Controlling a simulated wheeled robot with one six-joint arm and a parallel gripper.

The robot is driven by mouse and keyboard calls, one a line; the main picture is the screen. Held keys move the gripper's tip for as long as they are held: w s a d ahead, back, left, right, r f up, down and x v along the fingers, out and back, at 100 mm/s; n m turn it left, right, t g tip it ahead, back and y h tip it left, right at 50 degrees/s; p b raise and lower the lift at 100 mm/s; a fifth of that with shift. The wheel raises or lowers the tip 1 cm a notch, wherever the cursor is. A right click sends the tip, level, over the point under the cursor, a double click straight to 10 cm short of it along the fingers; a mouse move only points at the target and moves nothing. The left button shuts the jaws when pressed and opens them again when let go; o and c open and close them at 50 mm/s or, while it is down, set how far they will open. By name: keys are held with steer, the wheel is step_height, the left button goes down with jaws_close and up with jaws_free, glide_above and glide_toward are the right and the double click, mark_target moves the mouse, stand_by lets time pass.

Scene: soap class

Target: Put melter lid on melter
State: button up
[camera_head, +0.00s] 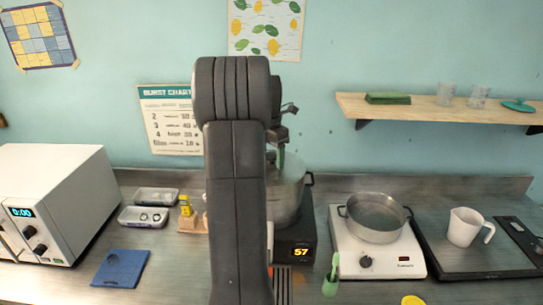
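A tall metal pot (289,196) on a dark base with a lit display reading 57 (301,252) looks like the melter. My arm hides its left part. My gripper (281,133) is above the pot, mostly hidden behind my arm, and I cannot tell whether it is open or shut. A green upright piece (281,157) shows just under it at the pot's top; I cannot tell whether it is held or part of a lid. A small teal lid-like piece with a knob (518,105) lies on the wall shelf. No other lid shows clearly.
A shallow pan (376,218) sits on a white hot plate (374,257) to the right. A white jug (465,227) stands on a dark tray (437,263). The shelf (430,108) holds glasses. A white oven (62,200) stands left.

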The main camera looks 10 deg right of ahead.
step_height(320, 180, up, 14)
steer(key=shift+s+a+b, duration=0.2)
steer(key=shift+a+b, duration=0.1)
steer(key=shift+b, duration=0.1)
steer(key=shift+f, duration=0.2)
steer(key=f, duration=0.9)
steer(key=f+p, duration=0.1)
steer(key=f, duration=0.3)
steer(key=shift+w+d+f, duration=0.2)
steer(key=shift+d, duration=0.1)
steer(key=shift+r, duration=0.5)
steer(key=shift+f, duration=0.1)
